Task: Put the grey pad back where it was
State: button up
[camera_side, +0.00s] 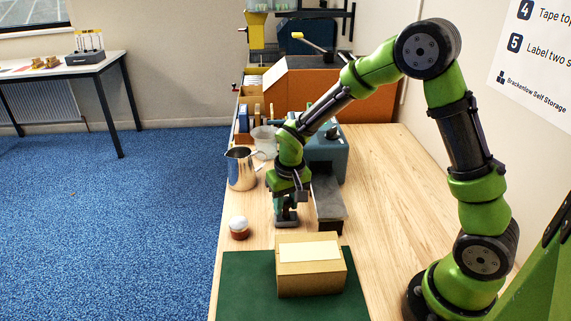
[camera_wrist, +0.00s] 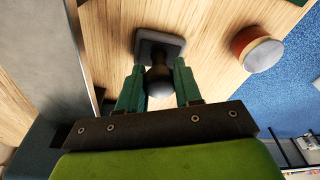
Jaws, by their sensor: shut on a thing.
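The grey pad (camera_wrist: 174,44) is a square block with a dark, round-ended handle. It shows from above in the wrist view and under my gripper in the side view (camera_side: 286,221). My gripper (camera_wrist: 158,78) is shut on the handle, one green finger on each side. In the side view my gripper (camera_side: 287,203) points down over the wooden bench, left of a grey plate. The pad is level and at or just above the bench top; I cannot tell whether it touches.
A brown pot with a white top (camera_side: 239,228) stands to the left. A metal jug (camera_side: 240,170) is behind it. The grey plate (camera_side: 329,203) of a blue machine (camera_side: 325,158) is close on the right. A labelled carton (camera_side: 311,277) sits on a green mat (camera_side: 240,285) in front.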

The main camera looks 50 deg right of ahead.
aim_at(289, 220)
jog(key=shift+f, duration=0.1)
jog(key=o, duration=0.9)
jog(key=shift+o, duration=0.2)
notch_tip(289, 220, up, 12)
jog(key=s, duration=0.2)
jog(key=s+a+r+t+y, duration=0.1)
jog(key=s+r, duration=0.3)
jog(key=s, duration=0.4)
jog(key=s+a+r+t+y, duration=0.1)
jog(key=s+r+t, duration=0.3)
jog(key=s, duration=0.4)
jog(key=shift+a+r+t+y, duration=0.3)
jog(key=shift+a+r, duration=0.05)
jog(key=shift+a, duration=0.15)
